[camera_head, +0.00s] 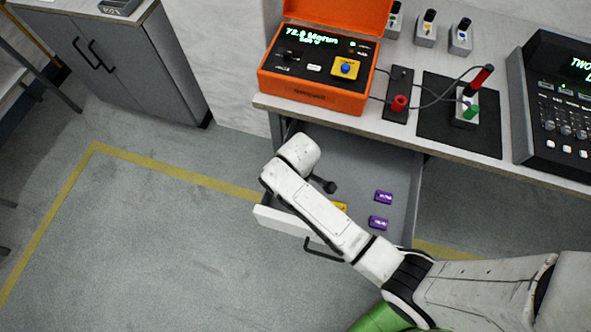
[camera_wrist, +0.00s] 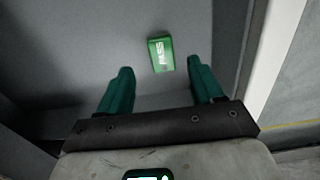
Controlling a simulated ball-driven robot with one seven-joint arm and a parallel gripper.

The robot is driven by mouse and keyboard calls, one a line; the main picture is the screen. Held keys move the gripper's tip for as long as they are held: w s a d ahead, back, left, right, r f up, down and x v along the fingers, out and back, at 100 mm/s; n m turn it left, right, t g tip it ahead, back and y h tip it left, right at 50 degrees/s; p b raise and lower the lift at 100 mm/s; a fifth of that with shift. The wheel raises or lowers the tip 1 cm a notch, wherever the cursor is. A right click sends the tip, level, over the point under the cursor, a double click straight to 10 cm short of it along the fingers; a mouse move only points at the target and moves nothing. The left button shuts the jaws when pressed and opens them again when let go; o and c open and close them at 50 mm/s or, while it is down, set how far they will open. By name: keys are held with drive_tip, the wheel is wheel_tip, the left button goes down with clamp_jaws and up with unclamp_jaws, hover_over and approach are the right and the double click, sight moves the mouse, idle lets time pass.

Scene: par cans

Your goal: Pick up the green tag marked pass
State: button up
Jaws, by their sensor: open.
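The green tag (camera_wrist: 161,54) lies on the grey floor of the open drawer in the wrist view. White lettering runs along it, partly legible as "PASS". My gripper (camera_wrist: 159,66) is open, with its two teal fingers spread. The tag shows just beyond the fingertips, between their lines and a little closer to the right one. Nothing is between the fingers. In the head view my arm reaches over the open drawer (camera_head: 396,165) and hides the green tag and most of the gripper.
Two purple tags (camera_head: 383,197) and a partly hidden yellow tag (camera_head: 340,207) lie in the drawer. Its white front (camera_head: 283,220) and side walls are close by. The bench above holds an orange tester (camera_head: 320,80), a black pad and a console (camera_head: 560,110). Floor to the left is clear.

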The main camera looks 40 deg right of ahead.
wheel_tip(320, 180, down, 5)
drive_tip(key=shift+a+f, duration=0.1)
idle(0.3)
drive_tip(key=c, duration=1.1)
